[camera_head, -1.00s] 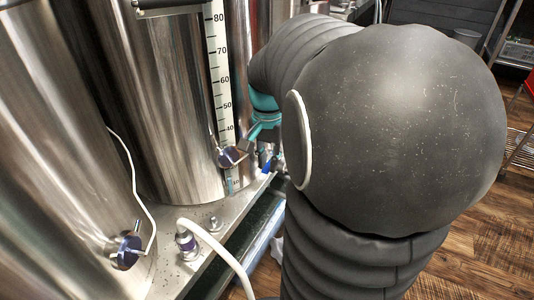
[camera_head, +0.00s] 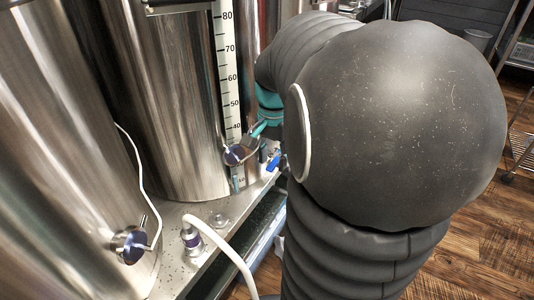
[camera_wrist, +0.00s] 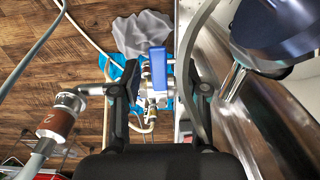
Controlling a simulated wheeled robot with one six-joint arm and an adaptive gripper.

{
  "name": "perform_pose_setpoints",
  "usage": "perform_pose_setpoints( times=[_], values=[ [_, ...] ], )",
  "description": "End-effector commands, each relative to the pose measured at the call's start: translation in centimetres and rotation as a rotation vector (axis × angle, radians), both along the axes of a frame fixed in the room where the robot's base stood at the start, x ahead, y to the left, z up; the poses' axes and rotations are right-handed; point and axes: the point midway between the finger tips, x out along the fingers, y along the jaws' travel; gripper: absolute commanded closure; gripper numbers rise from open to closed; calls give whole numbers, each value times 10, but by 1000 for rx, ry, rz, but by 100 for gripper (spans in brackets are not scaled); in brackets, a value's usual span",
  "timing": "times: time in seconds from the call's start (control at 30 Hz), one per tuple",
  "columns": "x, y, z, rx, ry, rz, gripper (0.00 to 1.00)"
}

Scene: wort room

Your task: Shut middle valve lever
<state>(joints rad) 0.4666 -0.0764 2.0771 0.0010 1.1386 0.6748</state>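The valve with a blue lever (camera_wrist: 159,68) shows in the wrist view, between and beyond my two dark fingers. The lever's long side runs up and down in that picture, above a metal valve body (camera_wrist: 157,95). My gripper (camera_wrist: 157,90) is open, with a wide gap between its fingers; I see no clear contact with the lever. In the head view a small blue lever (camera_head: 273,162) shows low beside the tank, just left of my arm. My fingers there are mostly hidden behind the arm, and only teal parts show.
A white hose (camera_head: 225,255) rises from a fitting on the metal ledge (camera_head: 205,215). In the wrist view a hose with a brown coupling (camera_wrist: 60,117) is left of my fingers.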

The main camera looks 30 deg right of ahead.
Motion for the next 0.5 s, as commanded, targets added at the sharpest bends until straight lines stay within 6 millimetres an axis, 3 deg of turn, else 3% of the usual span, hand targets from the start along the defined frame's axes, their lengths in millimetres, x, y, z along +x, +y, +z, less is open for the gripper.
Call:
perform_pose_setpoints(
  times=[0.27,0.5],
  values=[
    [0,0,13,-2,-1,2,56],
    [0,0,58,-3,-3,2,56]
  ],
)
